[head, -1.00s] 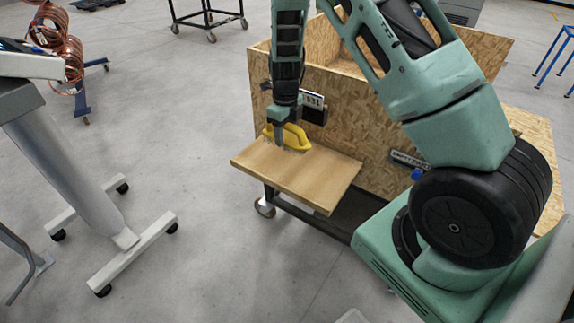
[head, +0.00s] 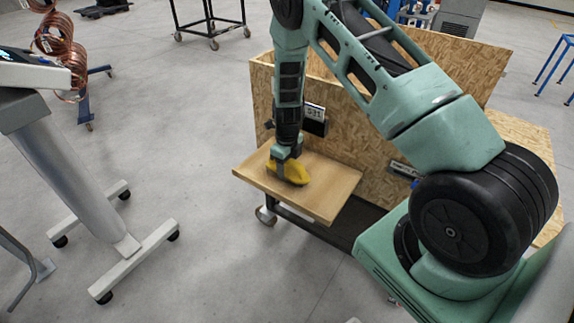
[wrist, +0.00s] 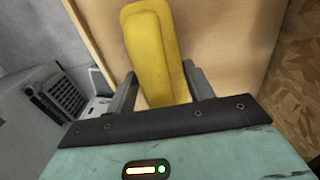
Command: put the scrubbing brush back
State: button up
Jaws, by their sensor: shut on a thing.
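The yellow scrubbing brush (head: 290,174) is at my gripper (head: 286,152), over the left part of a light wooden board (head: 328,188). In the wrist view the brush (wrist: 152,45) runs between the two fingers of my gripper (wrist: 160,88), which is shut on it.
A chipboard crate (head: 350,140) stands right behind the board, with a small display (head: 314,112) on its near wall. A grey stand on white legs (head: 128,258) is at the left. The concrete floor between stand and board is clear.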

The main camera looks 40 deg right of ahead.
jog(key=o, duration=1)
jog(key=shift+f, duration=0.1)
notch_tip(320, 180, up, 12)
jog(key=shift+a+r+b, duration=0.1)
jog(key=shift+b, duration=0.9)
jog(key=s+a+r+n+y, duration=0.1)
jog(key=s+a+r+n, duration=0.45)
jog(key=a+n, duration=0.4)
jog(key=s+a+r+n+y, duration=0.1)
jog(key=s+a+r+n, duration=0.5)
jog(key=a+n, duration=0.4)
jog(key=s+a+r+n, duration=0.2)
jog(key=s+a+n, duration=0.1)
jog(key=s+n, duration=0.7)
jog(key=s+a+r+n+h, duration=0.1)
jog(key=s+a+r+n, duration=0.1)
jog(key=s+n, duration=0.8)
jog(key=shift+a+r, duration=0.2)
jog(key=shift+a, duration=0.55)
